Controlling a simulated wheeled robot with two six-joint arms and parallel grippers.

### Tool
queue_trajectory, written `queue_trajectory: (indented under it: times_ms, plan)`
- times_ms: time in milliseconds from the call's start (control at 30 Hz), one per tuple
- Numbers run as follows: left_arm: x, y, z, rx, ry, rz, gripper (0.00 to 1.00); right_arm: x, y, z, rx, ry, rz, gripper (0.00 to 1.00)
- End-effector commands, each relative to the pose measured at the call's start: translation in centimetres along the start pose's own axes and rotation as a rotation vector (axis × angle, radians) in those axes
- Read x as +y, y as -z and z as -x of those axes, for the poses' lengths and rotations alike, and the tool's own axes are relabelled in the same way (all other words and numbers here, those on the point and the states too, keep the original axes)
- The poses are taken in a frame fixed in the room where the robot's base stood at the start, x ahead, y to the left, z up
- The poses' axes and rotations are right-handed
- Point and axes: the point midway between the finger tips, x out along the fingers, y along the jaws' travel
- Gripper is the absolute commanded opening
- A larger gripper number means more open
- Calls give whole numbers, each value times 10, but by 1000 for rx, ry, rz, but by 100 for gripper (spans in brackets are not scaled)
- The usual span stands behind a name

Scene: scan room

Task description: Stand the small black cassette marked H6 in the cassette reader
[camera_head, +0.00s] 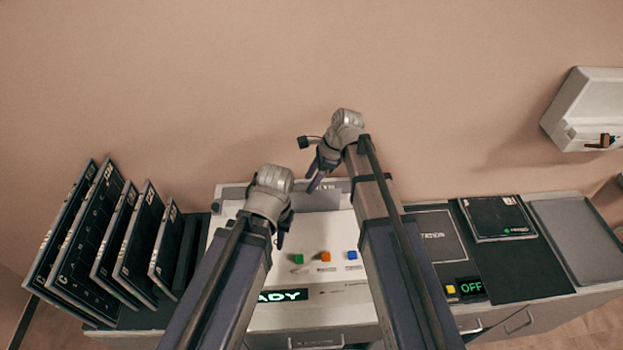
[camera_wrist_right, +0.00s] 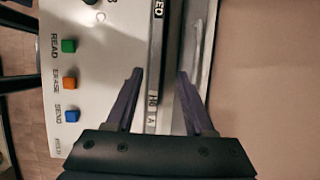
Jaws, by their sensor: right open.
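The cassette marked H6 (camera_wrist_right: 152,108) shows in the right wrist view as a narrow edge with an "H6 A" label. It appears to stand upright in the slot of the cassette reader (camera_wrist_right: 108,25). My right gripper (camera_wrist_right: 158,74) is open, with one finger on each side of that edge. In the head view my right gripper (camera_head: 312,165) is over the back of the reader (camera_head: 325,296), and I cannot make out the cassette there. My left gripper (camera_head: 281,238) hangs over the left part of the reader; its jaw opening is unclear.
The reader has a green button (camera_head: 298,259), an orange button (camera_head: 325,256), a blue button (camera_head: 351,255) and a lit display (camera_head: 283,295). Several black cassettes lean in a rack at left. A flat black panel (camera_head: 497,217) and a grey tray (camera_head: 577,235) lie at right.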

Motion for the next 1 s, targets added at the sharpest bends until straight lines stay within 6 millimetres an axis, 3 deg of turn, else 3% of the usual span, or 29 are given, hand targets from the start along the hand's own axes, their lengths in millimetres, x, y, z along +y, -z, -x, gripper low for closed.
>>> queue_trajectory:
  times_ms: [267, 700, 1000]
  plan:
    - [-1, -1, 13, 0, 0, 2, 24, 0, -1, 14, -1, 0, -1, 53]
    - [-6, -4, 66, -1, -2, 8, 24, 0, -2, 72, -2, 0, -1, 53]
    - [-7, -4, 72, -1, -2, 7, 24, 0, 0, 78, -2, -1, 0, 53]
